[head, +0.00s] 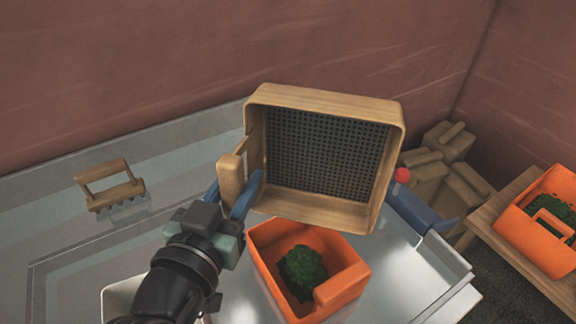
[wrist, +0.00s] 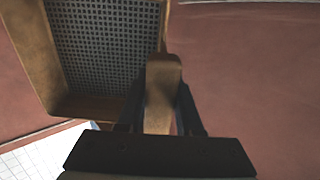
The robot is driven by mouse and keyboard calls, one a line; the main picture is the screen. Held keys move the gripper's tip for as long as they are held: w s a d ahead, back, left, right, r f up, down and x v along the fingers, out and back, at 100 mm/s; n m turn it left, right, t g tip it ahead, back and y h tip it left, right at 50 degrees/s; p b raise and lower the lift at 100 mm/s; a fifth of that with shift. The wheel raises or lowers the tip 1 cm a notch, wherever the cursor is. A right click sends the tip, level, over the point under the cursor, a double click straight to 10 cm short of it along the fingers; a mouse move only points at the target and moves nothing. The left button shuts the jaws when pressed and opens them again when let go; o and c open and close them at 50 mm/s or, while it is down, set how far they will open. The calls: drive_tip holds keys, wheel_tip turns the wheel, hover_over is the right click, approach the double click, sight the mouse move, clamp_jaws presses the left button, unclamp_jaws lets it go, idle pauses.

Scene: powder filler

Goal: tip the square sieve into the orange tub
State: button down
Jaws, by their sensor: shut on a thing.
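The square sieve (head: 325,155) has a wooden frame and a dark mesh floor; it is tilted steeply on its side, its open face toward the head camera. Its mesh looks empty. My gripper (head: 240,190) is shut on the sieve's wooden handle at its left side. In the wrist view the handle (wrist: 162,95) sits between my fingers, with the sieve (wrist: 105,45) at upper left. The orange tub (head: 355,272) is below the sieve's lower edge in the head view, with a dark green clump (head: 302,270) inside. The sieve appears above the tub, apart from it.
A wooden rake-like tool (head: 110,187) is on the grey surface at left. A second orange tub (head: 520,225) with green contents is on a wooden table (head: 490,220) at right. A blue part with a red knob (head: 402,175) is right of the sieve.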

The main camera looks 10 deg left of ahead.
drive_tip(key=shift+r, duration=0.1)
wheel_tip(320, 180, up, 8)
drive_tip(key=p, duration=0.7)
drive_tip(key=shift+r, duration=0.1)
drive_tip(key=shift+f, duration=0.2)
